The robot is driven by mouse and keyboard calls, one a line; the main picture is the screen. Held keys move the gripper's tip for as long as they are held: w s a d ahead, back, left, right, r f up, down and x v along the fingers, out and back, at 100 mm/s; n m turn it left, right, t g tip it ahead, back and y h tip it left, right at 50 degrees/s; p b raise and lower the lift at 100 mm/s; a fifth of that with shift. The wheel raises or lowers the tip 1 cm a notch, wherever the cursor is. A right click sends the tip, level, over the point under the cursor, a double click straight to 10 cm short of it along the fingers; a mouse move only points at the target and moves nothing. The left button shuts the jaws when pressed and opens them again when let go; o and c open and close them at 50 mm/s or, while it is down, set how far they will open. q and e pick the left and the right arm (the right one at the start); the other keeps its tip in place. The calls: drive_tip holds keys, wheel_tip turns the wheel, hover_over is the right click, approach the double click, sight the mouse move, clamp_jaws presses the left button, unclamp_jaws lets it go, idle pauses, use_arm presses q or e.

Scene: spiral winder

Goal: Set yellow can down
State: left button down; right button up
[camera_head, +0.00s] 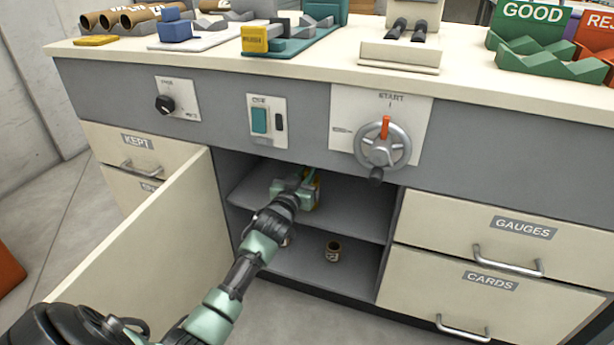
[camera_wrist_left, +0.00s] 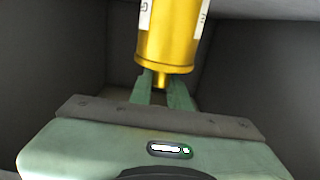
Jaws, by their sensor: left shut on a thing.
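The yellow can (camera_wrist_left: 168,45) has a white label and fills the top middle of the left wrist view. My left gripper (camera_wrist_left: 163,88) is shut on it, with a green finger on each side of its narrow lower end. In the head view my left gripper (camera_head: 303,184) reaches into the open cabinet at the shelf (camera_head: 352,203). There the can (camera_head: 314,190) shows only as a small yellow patch, mostly hidden behind the gripper. I cannot tell whether the can touches the shelf. My right gripper is not in view.
The cabinet door (camera_head: 150,240) stands open on the left, beside my arm. A small brown can (camera_head: 333,251) stands on the cabinet floor, and another item is partly hidden by my arm. The shelf right of the gripper is clear. A handwheel (camera_head: 382,147) juts out above.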

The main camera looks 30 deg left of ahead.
use_arm(q)
drive_tip(key=shift+r, duration=0.1)
drive_tip(key=c, duration=1.7)
unclamp_jaws()
drive_tip(key=shift+c, duration=0.2)
drive_tip(key=o, duration=0.4)
